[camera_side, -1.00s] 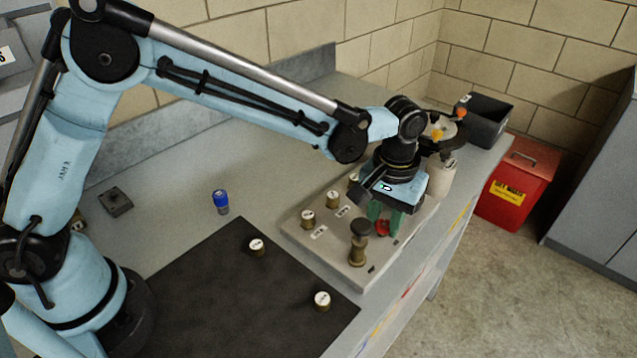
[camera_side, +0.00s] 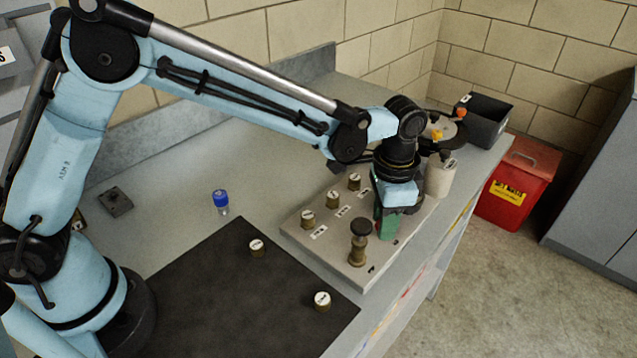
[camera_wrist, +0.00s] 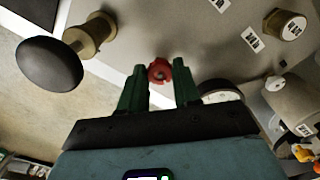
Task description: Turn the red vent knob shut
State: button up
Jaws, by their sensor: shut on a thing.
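The red vent knob (camera_wrist: 159,71) shows between the two green fingers of my gripper (camera_wrist: 160,82) in the wrist view. My gripper is shut on it, one finger at each side. In the side view my gripper (camera_side: 388,227) points down over the right part of the grey panel (camera_side: 349,278), and its fingers line up one behind the other. They hide nearly all of the knob there. I cannot tell the knob's turn angle.
A black-topped brass valve (camera_side: 359,242) stands close left of my gripper, also in the wrist view (camera_wrist: 72,50). Several brass caps sit on the panel. A pale jar (camera_side: 440,177) stands just behind. A black mat (camera_side: 240,300) lies to the left.

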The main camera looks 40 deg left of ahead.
jog(key=shift+m, duration=0.9)
jog(key=o, duration=1.1)
jog(key=shift+c, duration=0.2)
jog(key=shift+r, duration=0.1)
notch_tip(320, 180, up, 12)
